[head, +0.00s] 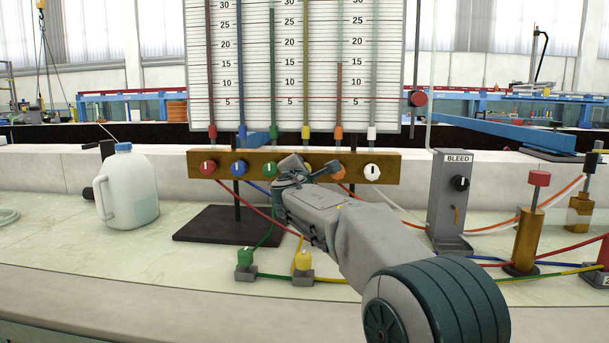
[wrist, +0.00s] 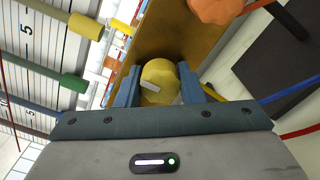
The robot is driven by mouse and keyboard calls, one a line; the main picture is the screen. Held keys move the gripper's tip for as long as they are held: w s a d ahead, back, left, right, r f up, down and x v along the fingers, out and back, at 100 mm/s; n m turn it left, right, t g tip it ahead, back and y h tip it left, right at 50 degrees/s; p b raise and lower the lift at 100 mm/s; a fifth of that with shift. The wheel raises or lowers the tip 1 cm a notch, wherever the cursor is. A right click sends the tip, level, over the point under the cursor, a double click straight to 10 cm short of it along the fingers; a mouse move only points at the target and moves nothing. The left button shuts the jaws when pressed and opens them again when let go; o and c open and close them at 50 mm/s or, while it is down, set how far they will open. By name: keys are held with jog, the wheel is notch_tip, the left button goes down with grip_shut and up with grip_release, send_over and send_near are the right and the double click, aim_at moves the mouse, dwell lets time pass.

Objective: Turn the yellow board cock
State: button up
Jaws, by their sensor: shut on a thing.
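The yellow board cock (wrist: 160,75) is a round knob with a white mark, on the brass bar (wrist: 180,30). In the wrist view my gripper (wrist: 160,86) is shut on it, with one blue finger against each side. In the head view my gripper (head: 306,171) reaches the brass bar (head: 388,166) and hides the yellow cock behind it.
The orange cock (wrist: 215,8) is close beside the held one. Gauge tubes rise on the scale board (head: 290,60) above. Green (head: 245,258) and yellow (head: 303,260) bench fittings with hoses lie below. A white jug (head: 125,190) stands left, the bleed post (head: 450,200) right.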

jog(key=o, duration=1)
jog(key=s, duration=1.3)
jog(key=shift+s+a, duration=0.25)
jog(key=shift+s, duration=0.15)
